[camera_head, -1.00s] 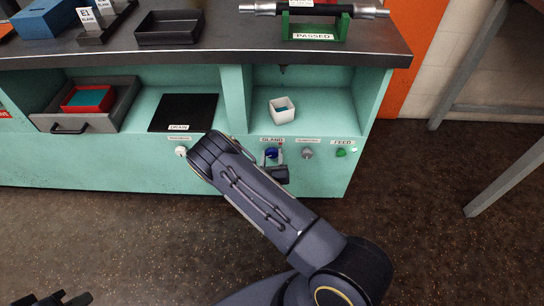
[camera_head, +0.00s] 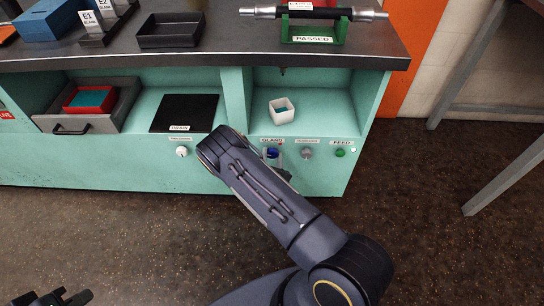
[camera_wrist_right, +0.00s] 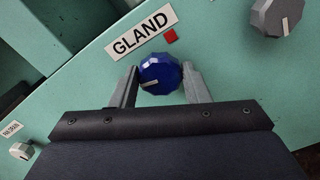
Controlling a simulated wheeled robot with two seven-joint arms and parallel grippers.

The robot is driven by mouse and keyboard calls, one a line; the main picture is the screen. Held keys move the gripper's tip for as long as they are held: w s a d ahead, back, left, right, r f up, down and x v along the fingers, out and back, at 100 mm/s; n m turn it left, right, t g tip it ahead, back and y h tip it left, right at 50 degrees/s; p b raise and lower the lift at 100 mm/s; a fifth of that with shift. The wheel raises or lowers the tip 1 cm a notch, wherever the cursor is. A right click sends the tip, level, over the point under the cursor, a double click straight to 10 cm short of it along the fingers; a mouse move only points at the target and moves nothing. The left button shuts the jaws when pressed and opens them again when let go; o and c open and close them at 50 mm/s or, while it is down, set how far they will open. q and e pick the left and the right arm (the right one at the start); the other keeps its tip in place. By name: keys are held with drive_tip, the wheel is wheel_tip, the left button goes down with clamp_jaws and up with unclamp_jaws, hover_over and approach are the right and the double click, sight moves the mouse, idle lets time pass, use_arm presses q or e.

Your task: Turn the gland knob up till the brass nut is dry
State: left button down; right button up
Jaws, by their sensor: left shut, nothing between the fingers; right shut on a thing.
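The blue gland knob (camera_wrist_right: 162,74) sits on the teal panel under the GLAND label (camera_wrist_right: 141,33). My right gripper (camera_wrist_right: 163,79) is shut on it, one finger on each side. A pale pointer mark on the knob points to the lower left in the wrist view. In the head view the knob (camera_head: 273,153) shows just past my right forearm, which hides most of the gripper. A small dark fitting (camera_head: 282,72) hangs under the bench top above a white cup (camera_head: 282,111); no brass nut or wetness can be made out. My left gripper (camera_head: 66,299) is shut and empty at the lower left.
A grey knob (camera_head: 306,153) and green FEED knob (camera_head: 340,153) are to the right, a white knob (camera_head: 182,151) to the left. A black drain plate (camera_head: 188,112) lies in the recess.

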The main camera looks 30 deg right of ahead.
idle(0.3)
drive_tip(key=o, duration=1)
drive_tip(key=p+v, duration=0.1)
drive_tip(key=v, duration=0.7)
drive_tip(key=shift+d, duration=0.1)
